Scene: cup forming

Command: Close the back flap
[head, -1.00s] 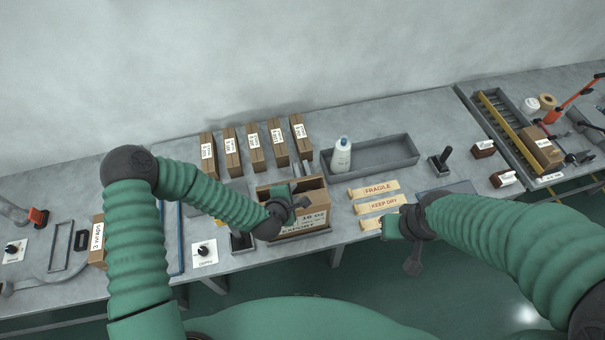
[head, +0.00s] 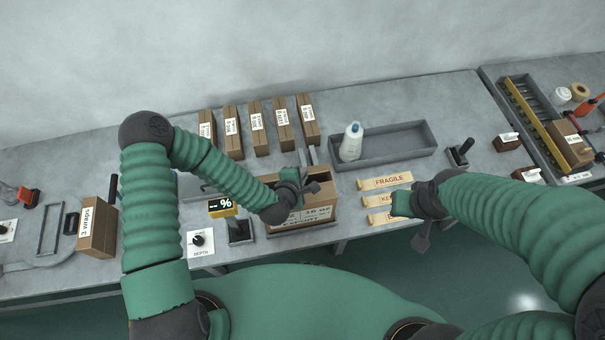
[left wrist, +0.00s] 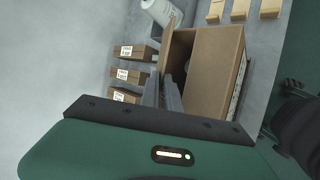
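An open brown carton (head: 316,214) stands in a grey fixture at the table's front edge, its printed side facing me. In the left wrist view the carton (left wrist: 216,76) shows its inside and raised brown panels; I cannot tell for certain which is the back flap. My left gripper (head: 304,187) is over the carton's top and hides part of the opening. In the left wrist view two grey fingers (left wrist: 162,88) point close together beside the carton's edge; contact is unclear. My right gripper (head: 402,203) is over the label strips, away from the carton; its fingers are unclear.
A white bottle (head: 351,143) stands in a long grey tray (head: 402,142) behind right. Several flat cartons (head: 257,124) stand behind the carton. Label strips (head: 386,181) lie right of it. A small display (head: 222,207) and a depth knob (head: 199,240) are to the left.

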